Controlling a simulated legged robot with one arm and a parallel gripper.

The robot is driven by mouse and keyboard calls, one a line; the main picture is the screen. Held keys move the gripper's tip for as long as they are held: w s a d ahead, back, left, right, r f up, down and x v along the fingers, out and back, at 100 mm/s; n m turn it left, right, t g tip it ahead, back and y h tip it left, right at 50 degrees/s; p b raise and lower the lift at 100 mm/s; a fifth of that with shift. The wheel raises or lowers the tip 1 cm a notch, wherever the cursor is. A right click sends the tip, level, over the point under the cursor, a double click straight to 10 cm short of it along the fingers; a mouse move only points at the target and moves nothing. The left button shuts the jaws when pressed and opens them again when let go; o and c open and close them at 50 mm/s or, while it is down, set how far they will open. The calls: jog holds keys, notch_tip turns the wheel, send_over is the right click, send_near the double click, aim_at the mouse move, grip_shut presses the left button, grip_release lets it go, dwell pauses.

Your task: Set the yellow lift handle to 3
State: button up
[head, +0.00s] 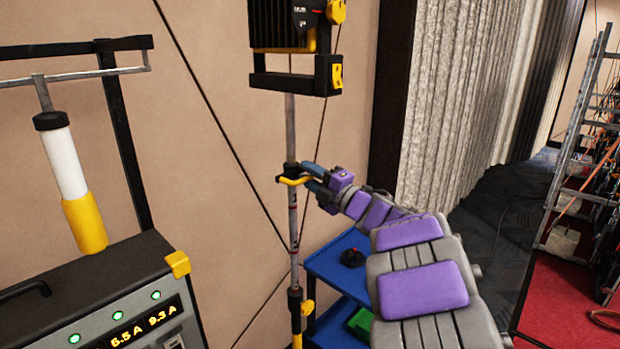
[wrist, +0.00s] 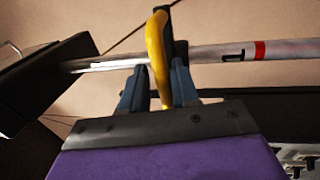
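The yellow lift handle (head: 290,181) sits on a thin grey upright pole (head: 292,225) in the middle of the head view. In the wrist view the handle (wrist: 156,50) is a curved yellow loop beside the pole (wrist: 285,50). My gripper (head: 309,178) reaches the handle from the right. In the wrist view my gripper (wrist: 157,85) has one blue finger on each side of the handle. A gap shows on the left finger's side; the right finger is close to or touching it. The pole carries a red band (wrist: 260,50) and a dark mark, too partial to read.
A black and yellow lamp unit (head: 295,65) tops the pole. A control box with lit readouts (head: 110,310) stands at left. A blue cart (head: 340,262) stands behind my arm. A ladder (head: 580,150) and red platform (head: 570,305) are at right.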

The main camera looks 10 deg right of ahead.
jog(key=shift+o, duration=0.3)
jog(key=shift+s, duration=0.1)
jog(key=v, duration=1.7)
jog(key=shift+d+f, duration=0.1)
jog(key=shift+d, duration=0.05)
